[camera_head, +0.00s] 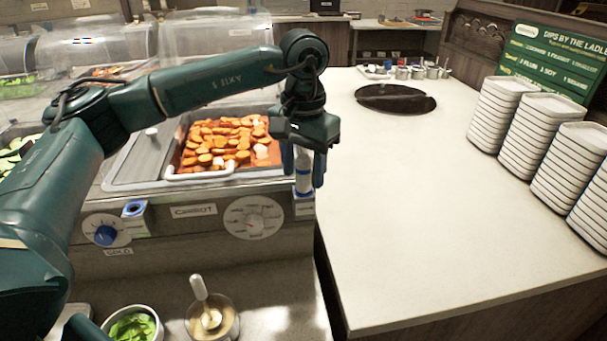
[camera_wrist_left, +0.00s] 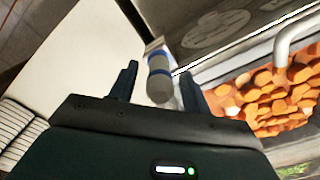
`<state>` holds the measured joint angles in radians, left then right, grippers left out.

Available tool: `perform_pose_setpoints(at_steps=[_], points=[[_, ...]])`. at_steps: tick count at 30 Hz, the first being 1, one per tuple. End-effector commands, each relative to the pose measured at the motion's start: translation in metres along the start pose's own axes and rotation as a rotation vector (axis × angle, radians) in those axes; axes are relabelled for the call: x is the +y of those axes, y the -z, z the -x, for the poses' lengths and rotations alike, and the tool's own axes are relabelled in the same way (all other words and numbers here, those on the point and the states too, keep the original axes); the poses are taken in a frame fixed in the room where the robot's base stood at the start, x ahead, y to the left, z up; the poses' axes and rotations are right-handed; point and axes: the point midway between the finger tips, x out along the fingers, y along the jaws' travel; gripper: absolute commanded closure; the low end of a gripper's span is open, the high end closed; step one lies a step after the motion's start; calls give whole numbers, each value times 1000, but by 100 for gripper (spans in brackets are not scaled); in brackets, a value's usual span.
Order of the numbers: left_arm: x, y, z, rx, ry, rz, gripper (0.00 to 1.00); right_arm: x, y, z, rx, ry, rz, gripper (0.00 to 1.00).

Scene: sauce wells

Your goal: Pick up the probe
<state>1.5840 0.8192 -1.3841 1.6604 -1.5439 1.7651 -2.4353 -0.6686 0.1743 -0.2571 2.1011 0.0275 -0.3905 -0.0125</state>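The probe (camera_wrist_left: 159,80) is a grey cylinder with blue bands. In the wrist view it lies between the two fingers of my left gripper (camera_wrist_left: 160,88), with a visible gap on at least the left side. In the head view the probe (camera_head: 303,178) stands upright in a holder at the right front end of the food counter, partly hidden by the gripper. My left gripper (camera_head: 304,170) points down over it, open, with a finger on either side. I cannot tell whether either finger touches it. My right gripper is not in view.
A bowl of greens (camera_head: 131,326) and a cup with a spoon (camera_head: 212,322) stand below. Stacked plates (camera_head: 550,140) line the white counter (camera_head: 420,220), mostly clear.

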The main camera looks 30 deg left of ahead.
Motion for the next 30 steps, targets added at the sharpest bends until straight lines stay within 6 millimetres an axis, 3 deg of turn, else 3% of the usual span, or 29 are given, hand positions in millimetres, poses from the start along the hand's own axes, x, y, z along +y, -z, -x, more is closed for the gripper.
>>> perform_pose_setpoints(at_steps=[16, 25, 30], points=[[0, 0, 0, 0, 0, 0, 97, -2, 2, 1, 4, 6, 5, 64], [0, 1, 6, 2, 0, 0, 98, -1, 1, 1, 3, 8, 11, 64], [1, 1, 33, 4, -1, -1, 98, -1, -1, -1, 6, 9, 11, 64]])
